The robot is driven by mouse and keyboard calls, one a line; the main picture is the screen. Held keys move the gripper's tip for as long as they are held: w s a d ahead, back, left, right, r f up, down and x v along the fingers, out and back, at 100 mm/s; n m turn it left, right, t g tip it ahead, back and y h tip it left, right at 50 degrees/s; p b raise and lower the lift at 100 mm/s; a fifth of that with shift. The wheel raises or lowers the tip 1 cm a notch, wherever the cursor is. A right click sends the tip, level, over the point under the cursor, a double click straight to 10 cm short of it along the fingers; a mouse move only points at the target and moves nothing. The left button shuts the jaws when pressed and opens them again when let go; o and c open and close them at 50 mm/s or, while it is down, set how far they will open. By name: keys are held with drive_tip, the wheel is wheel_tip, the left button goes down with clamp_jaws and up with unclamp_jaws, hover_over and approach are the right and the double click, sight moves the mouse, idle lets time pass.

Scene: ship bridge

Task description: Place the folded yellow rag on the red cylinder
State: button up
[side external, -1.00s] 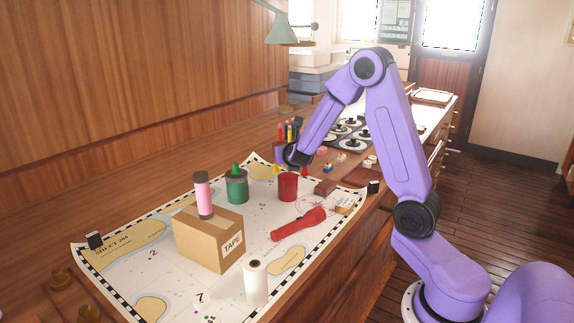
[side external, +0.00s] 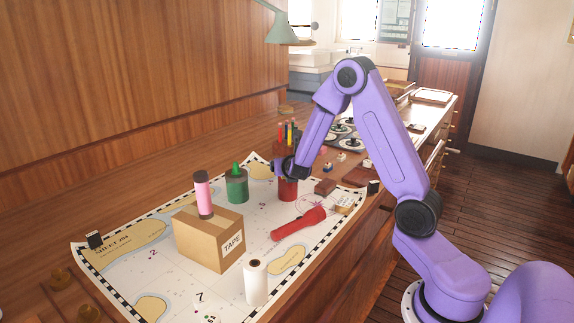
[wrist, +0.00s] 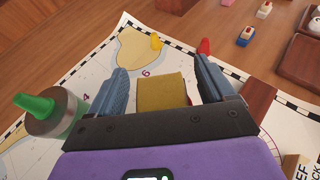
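The red cylinder (side external: 288,190) stands upright on the chart behind the red flashlight. My gripper (side external: 288,172) is at its top in the side view and covers part of it. In the wrist view the folded yellow rag (wrist: 161,92) is a flat, dull yellow block between the two fingers of my gripper (wrist: 162,78). A gap shows on each side of the rag, so the fingers are open around it. A sliver of red shows beside the rag's right edge, apparently the cylinder below. The rag is hidden in the side view, so its contact with the cylinder is unclear.
A green cylinder (side external: 237,186) with a green cone on top stands close at the left. A cardboard box (side external: 209,240) carries a pink cylinder (side external: 203,194). A red flashlight (side external: 299,224) and a white roll (side external: 255,283) are nearer. A brown block (side external: 325,187) is right of the red cylinder.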

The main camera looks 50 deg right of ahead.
drive_tip(key=shift+r, duration=0.1)
drive_tip(key=shift+s+a+r, duration=0.15)
drive_tip(key=shift+a, duration=0.05)
drive_tip(key=v, duration=1.1)
drive_tip(key=s+a+m+g+y, duration=0.3)
drive_tip(key=s+a, duration=0.3)
drive_tip(key=s, duration=0.3)
drive_tip(key=s+a+f+m+g+y, duration=0.1)
drive_tip(key=s+a+m+g+y, duration=0.2)
drive_tip(key=s+a+m, duration=0.3)
drive_tip(key=s+a+f+m+g+y, duration=0.1)
drive_tip(key=s+a+m+g+y, duration=0.2)
drive_tip(key=s+a, duration=0.5)
drive_tip(key=s+m+y, duration=0.1)
drive_tip(key=s+m, duration=0.1)
drive_tip(key=s, duration=0.4)
